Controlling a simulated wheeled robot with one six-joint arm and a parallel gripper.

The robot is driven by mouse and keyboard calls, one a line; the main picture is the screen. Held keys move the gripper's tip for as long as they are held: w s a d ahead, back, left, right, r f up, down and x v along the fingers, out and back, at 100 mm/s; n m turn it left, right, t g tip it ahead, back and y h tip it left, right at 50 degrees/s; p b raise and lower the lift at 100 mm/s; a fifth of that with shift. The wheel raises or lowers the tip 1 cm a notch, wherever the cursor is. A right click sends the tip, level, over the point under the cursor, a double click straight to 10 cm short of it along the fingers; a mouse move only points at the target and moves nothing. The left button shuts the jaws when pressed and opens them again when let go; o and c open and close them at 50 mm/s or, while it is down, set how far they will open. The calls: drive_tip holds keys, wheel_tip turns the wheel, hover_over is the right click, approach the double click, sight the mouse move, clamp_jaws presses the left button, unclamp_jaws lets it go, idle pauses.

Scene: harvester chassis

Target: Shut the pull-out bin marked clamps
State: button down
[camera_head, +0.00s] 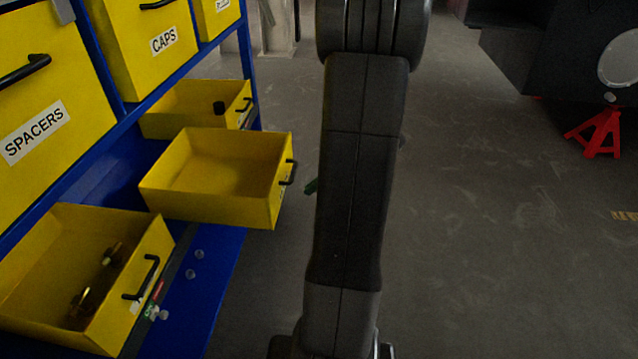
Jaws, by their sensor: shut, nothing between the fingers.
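Three yellow bins stand pulled out of the blue rack's lower row: a near bin (141,297), a middle bin (255,206) and a far bin (180,127). Each has a black handle on its front. Their front labels are turned too far away to read, so I cannot tell which is marked clamps. The near bin holds brass-coloured parts (84,297). The middle bin looks empty. A black piece (219,107) shows at the far bin. My arm runs down the middle of the view, right of the bins; my gripper is not in view.
The blue rack (212,300) also holds closed upper bins marked SPACERS (75,98) and CAPS (136,75). Small clear pieces (190,273) lie on its lower ledge. A red stand (598,132) and dark machinery (560,60) are at the right. The grey floor between is mostly clear.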

sight(272, 200)
drive_tip(key=a+f, duration=0.1)
drive_tip(key=a, duration=0.1)
drive_tip(key=a+f+b, duration=0.1)
drive_tip(key=a, duration=0.2)
drive_tip(key=a+f, duration=0.2)
drive_tip(key=shift+a+b, duration=0.15)
drive_tip(key=shift+b, duration=0.15)
drive_tip(key=shift+w+a, duration=0.1)
drive_tip(key=shift+a, duration=0.25)
drive_tip(key=shift+a, duration=0.1)
drive_tip(key=shift+a, duration=0.3)
drive_tip(key=a+p, duration=0.8)
drive_tip(key=a, duration=1.6)
drive_tip(key=shift+w+a, duration=0.35)
drive_tip(key=shift+w, duration=0.05)
drive_tip(key=shift+r, duration=0.2)
